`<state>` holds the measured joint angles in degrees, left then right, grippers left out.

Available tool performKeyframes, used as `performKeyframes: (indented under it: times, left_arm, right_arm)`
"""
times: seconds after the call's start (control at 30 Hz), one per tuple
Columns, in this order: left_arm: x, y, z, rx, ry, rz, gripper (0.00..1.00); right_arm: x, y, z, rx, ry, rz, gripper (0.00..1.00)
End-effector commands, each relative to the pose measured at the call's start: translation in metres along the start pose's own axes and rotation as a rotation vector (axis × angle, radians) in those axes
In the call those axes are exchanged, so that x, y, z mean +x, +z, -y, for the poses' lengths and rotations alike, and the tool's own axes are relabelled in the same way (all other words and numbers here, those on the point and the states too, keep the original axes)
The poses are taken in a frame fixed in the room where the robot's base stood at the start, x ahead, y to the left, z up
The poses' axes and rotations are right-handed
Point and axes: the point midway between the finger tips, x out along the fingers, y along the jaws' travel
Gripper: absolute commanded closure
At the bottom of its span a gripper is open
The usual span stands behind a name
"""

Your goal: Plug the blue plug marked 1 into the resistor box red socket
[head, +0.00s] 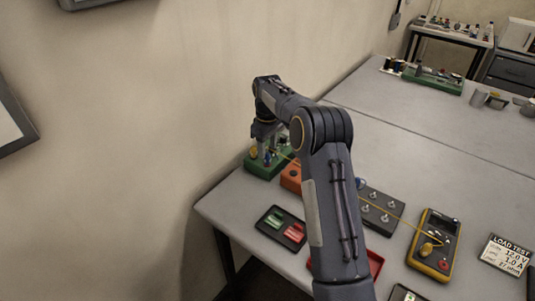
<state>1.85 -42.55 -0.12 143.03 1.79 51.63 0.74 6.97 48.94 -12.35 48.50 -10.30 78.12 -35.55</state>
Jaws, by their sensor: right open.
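My right arm reaches across the table, and its right gripper (266,146) points down over a green box (262,168) at the table's left end. It is open; its fingertips are small and unclear here. A small blue piece (361,184) shows just right of my forearm, perhaps a plug; no mark 1 is readable. An orange box (291,177) stands beside the green one, partly hidden by my arm. A dark box with several metal terminals (380,211) lies right of the arm. I cannot tell which is the resistor box, and no red socket is clear. My left gripper is out of view.
A yellow meter (435,244) has a yellow lead (398,213) running left behind my arm. A black tray (268,222) holds green and red pieces. A red tray (376,264) is partly hidden by my arm.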

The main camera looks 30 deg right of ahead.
Motion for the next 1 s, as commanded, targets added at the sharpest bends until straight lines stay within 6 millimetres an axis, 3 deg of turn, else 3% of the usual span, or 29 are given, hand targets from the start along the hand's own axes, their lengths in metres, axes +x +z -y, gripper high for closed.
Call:
performKeyframes:
  times: [0.13, 0.3, 0.87, 1.0]
  left_arm:
    - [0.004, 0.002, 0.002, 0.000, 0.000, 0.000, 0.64]
    - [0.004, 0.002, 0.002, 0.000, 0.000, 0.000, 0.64]
    - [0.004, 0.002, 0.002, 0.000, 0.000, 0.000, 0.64]
    - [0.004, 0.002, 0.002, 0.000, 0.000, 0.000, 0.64]
  right_arm:
    - [-0.026, -0.001, 0.000, -0.001, 0.002, -0.003, 0.54]
    - [-0.043, 0.000, 0.000, -0.001, 0.000, 0.000, 0.54]
    - [-0.046, 0.000, 0.000, -0.001, -0.001, 0.000, 0.54]
    - [-0.058, 0.008, 0.004, 0.019, -0.009, -0.021, 0.54]
